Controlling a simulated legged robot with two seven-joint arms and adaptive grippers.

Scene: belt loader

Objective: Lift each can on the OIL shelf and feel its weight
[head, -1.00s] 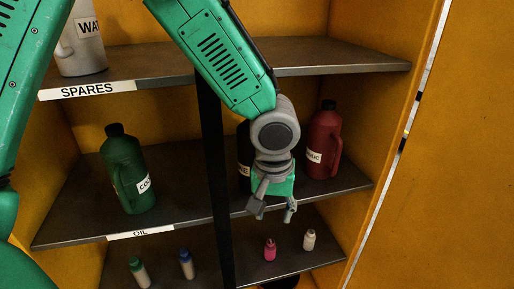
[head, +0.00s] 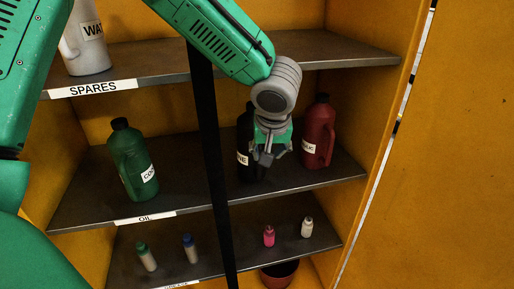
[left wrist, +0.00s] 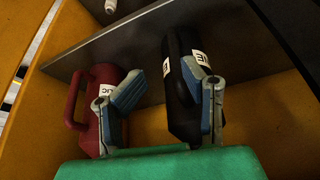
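The OIL shelf (head: 95,208) is the middle board, with its OIL label (head: 144,218) on the front edge. A green can (head: 130,160) stands at its left. A black can (head: 246,135) stands right of the dark post, partly hidden by my left gripper (head: 266,157). A red can (head: 319,132) stands at the right. My left gripper is open and empty in front of the black can. In the left wrist view, its fingers (left wrist: 163,70) are spread, one overlapping the black can (left wrist: 180,115) and one near the red can (left wrist: 108,76). My right gripper is out of view.
A dark vertical post (head: 208,140) stands before the shelves. A white jug (head: 86,40) is on the SPARES shelf (head: 150,77) above. Small bottles (head: 269,236) stand on the shelf below, with a reddish pot (head: 279,274) under it. An orange panel (head: 455,150) fills the right.

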